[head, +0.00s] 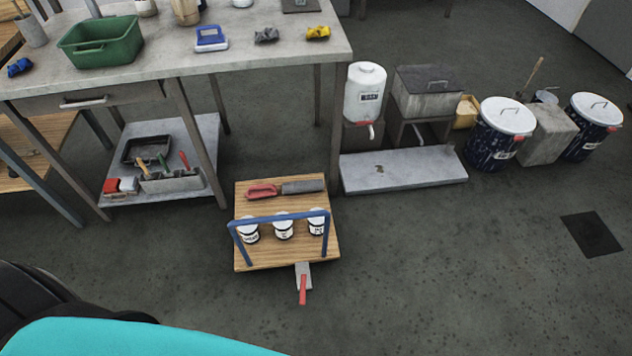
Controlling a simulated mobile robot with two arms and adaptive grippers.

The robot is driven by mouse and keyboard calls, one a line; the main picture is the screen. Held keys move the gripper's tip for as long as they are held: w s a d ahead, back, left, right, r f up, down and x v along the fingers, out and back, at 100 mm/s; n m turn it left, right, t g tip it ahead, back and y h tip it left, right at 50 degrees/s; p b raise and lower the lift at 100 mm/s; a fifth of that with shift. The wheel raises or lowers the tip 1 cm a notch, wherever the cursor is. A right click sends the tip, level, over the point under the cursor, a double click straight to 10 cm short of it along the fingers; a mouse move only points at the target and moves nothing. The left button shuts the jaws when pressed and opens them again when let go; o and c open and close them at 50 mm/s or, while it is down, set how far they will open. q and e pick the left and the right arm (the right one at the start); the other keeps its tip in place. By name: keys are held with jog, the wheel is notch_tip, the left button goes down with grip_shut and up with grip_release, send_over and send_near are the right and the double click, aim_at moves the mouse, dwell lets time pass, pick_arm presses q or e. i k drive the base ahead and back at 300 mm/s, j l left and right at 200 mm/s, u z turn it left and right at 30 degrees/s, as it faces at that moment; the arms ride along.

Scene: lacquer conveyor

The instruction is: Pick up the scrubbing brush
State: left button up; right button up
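A blue block with a handle-like top and a pale underside (211,38) lies on the grey workbench (255,52), right of a green tub; it looks like the scrubbing brush, though its bristles are too small to make out. It stands apart from the things around it, and nothing covers it. Neither of my grippers is in view, so I cannot see what they hold.
The green tub (100,42) and grey and yellow crumpled cloths (318,33) flank the brush. A wooden cart (285,262) with a blue rail and three cans stands before the bench. Open floor lies to the right. Lidded bins (490,145) stand farther back.

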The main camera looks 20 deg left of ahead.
aim_at(259, 191)
jog(key=j+z, duration=0.25)
jog(key=j, duration=0.5)
jog(key=j+z, duration=0.2)
jog(key=j, duration=0.55)
jog(key=k+j+z, duration=0.25)
jog(key=j, duration=0.45)
jog(key=i+j, duration=0.05)
jog(key=i, duration=0.05)
